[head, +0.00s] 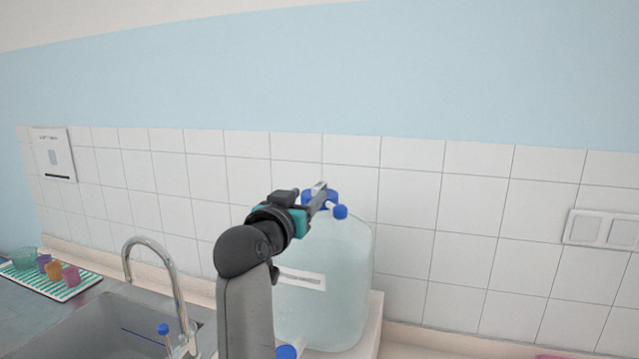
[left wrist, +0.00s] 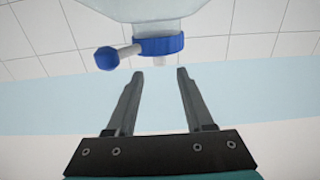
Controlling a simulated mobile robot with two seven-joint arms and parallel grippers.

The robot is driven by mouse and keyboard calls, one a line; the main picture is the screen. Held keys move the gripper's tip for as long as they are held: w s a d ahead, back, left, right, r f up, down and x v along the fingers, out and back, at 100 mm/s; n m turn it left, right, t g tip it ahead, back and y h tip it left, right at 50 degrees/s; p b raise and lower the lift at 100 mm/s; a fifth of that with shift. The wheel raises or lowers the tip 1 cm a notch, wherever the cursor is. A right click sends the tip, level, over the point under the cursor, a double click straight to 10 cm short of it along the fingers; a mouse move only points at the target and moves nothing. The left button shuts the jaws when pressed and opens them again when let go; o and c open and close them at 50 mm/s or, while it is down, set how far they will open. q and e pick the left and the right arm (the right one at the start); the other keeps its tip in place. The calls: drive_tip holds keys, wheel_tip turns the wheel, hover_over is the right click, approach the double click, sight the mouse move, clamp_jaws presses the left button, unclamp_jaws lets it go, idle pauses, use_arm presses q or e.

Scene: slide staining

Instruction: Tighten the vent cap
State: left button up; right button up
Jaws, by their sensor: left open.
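The large translucent carboy (head: 345,270) stands upright by the tiled wall in the head view. Its top carries a blue main cap (head: 307,197), partly hidden by my gripper. A small blue vent cap (head: 340,212) sits on a short white side stem. In the left wrist view the main cap (left wrist: 158,45) and the vent cap (left wrist: 105,58) appear upside down. My left gripper (left wrist: 160,72) is open and empty, its fingertips close to the main cap, with the vent cap outside the fingers to the left. My right gripper is not in view.
A sink (head: 85,325) with a curved faucet (head: 150,250) lies to the left. A striped mat (head: 88,280) with coloured cups is beyond it. A blue knob (head: 286,352) shows low at the carboy's front. The wall stands close behind the carboy.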

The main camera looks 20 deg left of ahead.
sight(319, 184)
use_arm(q)
drive_tip(key=shift+w+d+p, duration=0.1)
drive_tip(key=shift+w+p, duration=0.55)
drive_tip(key=shift+w, duration=3.5)
drive_tip(key=shift+c, duration=0.2)
clamp_jaws()
